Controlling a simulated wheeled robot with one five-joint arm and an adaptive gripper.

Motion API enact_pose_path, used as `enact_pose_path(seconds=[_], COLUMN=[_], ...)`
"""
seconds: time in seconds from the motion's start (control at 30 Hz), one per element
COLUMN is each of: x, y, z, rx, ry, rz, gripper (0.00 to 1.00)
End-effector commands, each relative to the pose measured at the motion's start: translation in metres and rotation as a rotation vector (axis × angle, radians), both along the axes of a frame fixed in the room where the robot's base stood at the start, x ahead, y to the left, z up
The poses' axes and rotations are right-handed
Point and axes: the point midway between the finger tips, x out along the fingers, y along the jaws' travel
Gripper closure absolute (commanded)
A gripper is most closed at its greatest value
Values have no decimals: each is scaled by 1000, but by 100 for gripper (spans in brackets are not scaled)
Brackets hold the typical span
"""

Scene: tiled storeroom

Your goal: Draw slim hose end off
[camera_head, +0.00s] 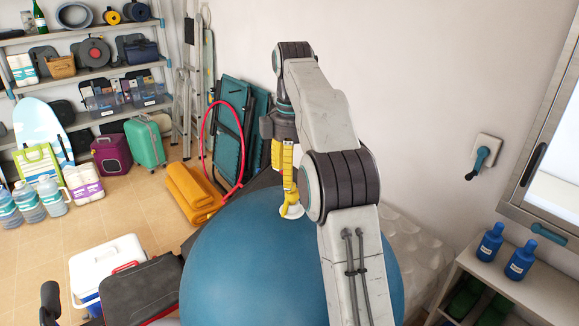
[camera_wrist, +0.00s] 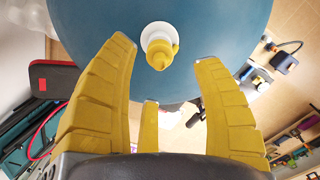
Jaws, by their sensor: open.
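A large blue ball (camera_head: 240,265) fills the lower middle of the head view; its surface also spans the top of the wrist view (camera_wrist: 90,25). A round white fitting (camera_head: 291,211) sits on it, with a small yellow tapered piece, apparently the slim hose end (camera_wrist: 160,52), standing out from it in the wrist view (camera_wrist: 149,36). My gripper (camera_head: 286,183) is above the fitting, yellow fingers pointing down. In the wrist view its fingers (camera_wrist: 164,49) are spread wide on both sides of the yellow piece, with clear gaps. Nothing is held.
A white wall stands close behind the ball. A low white shelf unit (camera_head: 540,290) with blue bottles (camera_head: 521,258) is at the right. A dark case (camera_head: 140,290), a white cooler (camera_head: 105,262) and a rolled orange mat (camera_head: 192,195) are at the left. Tiled floor (camera_head: 130,205) lies open beyond.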

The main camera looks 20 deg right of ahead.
Motion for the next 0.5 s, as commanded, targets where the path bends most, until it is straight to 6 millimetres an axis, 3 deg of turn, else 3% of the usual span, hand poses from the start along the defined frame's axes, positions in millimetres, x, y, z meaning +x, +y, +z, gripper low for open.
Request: enact_pose_path(seconds=[0.23,0.5], x=[1,0], y=[-1,-1], z=[-9,-34], rx=[1,1], ry=[4,5], rz=[6,6], gripper=[39,39])
